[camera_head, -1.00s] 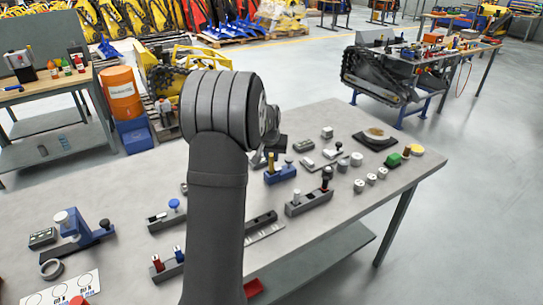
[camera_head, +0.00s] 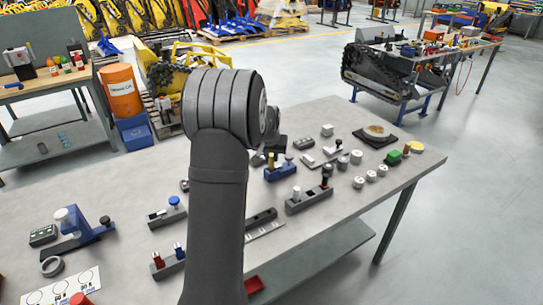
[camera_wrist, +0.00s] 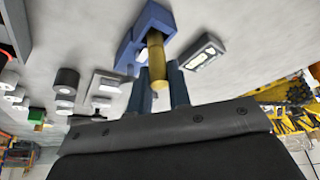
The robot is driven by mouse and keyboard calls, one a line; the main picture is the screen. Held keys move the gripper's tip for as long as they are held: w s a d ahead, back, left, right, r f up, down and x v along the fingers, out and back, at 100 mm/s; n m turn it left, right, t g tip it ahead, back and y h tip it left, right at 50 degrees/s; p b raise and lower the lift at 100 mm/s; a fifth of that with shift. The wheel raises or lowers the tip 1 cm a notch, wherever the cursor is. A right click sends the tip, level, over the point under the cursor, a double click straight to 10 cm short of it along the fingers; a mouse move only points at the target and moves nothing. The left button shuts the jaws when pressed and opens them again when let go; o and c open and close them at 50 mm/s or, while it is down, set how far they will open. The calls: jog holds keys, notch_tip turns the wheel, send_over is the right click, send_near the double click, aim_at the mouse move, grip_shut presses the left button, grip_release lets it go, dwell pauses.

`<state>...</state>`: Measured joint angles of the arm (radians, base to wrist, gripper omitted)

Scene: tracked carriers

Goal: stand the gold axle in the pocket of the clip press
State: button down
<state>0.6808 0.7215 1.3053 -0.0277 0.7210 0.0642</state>
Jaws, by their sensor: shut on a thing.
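The gold axle (camera_wrist: 156,62) is between the two fingers of my gripper (camera_wrist: 159,88) in the wrist view. Its far end overlaps a blue block (camera_wrist: 153,17), which I take to be the clip press. I cannot tell whether the axle's end is in the pocket or in front of it. In the head view this blue block (camera_head: 281,173) stands just right of my arm, with a gold upright (camera_head: 271,160) at its left end. My arm hides most of the gripper in the head view.
A grey box with pale marks (camera_wrist: 204,56) lies beside the blue block. Holders with knobbed pins (camera_head: 310,200), white cylinders (camera_head: 371,177) and a green block (camera_head: 393,158) are to the right. A larger blue fixture (camera_head: 78,238) stands at the left. The table's right front is clear.

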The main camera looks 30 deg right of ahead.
jog(key=shift+f, duration=0.2)
dwell(0.5)
jog(key=c, duration=0.8)
grip_release()
jog(key=shift+o, duration=0.2)
jog(key=shift+r, duration=3.5)
jog(key=shift+f, duration=0.1)
jog(key=shift+f, duration=3.45)
jog(key=shift+r, duration=0.15)
